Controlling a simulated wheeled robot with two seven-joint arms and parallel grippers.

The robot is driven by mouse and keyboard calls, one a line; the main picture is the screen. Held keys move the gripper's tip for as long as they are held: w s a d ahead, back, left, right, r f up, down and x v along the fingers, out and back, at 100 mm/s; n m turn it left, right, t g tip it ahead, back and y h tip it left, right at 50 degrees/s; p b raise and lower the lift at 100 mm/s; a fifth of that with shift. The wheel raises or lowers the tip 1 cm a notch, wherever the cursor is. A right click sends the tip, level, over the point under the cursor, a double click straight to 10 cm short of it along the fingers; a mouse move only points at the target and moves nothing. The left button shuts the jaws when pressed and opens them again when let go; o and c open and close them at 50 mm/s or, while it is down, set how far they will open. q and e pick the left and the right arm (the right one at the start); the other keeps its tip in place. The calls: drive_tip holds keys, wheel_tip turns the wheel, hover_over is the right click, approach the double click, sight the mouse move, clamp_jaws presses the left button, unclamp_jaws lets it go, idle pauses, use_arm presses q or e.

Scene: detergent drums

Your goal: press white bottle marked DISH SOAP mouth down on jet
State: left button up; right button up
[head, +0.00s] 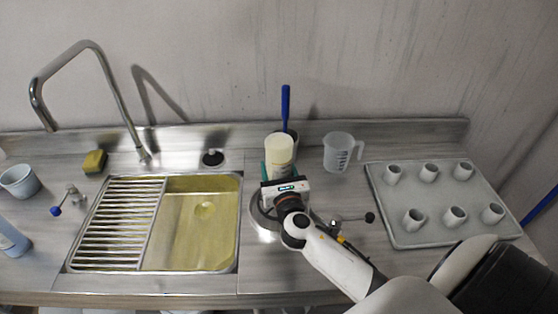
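A cream-white bottle (279,150) stands roughly upright in the picture, with a broad, rounded end on top. Its lettering is too small to read, and its lower end is hidden behind my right gripper. My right gripper (279,171) comes in from the right, with its fingers on both sides of the bottle; it appears shut on it. Below the gripper is a round metal basin (258,219) set on the counter, mostly covered by my gripper and wrist. The jet is hidden, so I cannot tell whether the bottle touches it. My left gripper is not in view.
A sink (190,262) with a slatted rack and tall tap lies left. A lever with a black knob (369,217) is right of the basin. A measuring jug (338,152), a blue-handled brush (286,105) and a tray (392,232) with several white cups stand nearby.

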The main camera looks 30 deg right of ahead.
sight(278, 144)
drive_tip(key=shift+f+b, duration=0.45)
drive_tip(key=shift+f, duration=0.25)
drive_tip(key=shift+r, duration=0.15)
idle(0.6)
drive_tip(key=shift+r+p, duration=2.2)
drive_tip(key=shift+p, duration=0.3)
drive_tip(key=shift+r, duration=0.1)
wheel_tip(278, 144, up, 5)
drive_tip(key=p, duration=0.5)
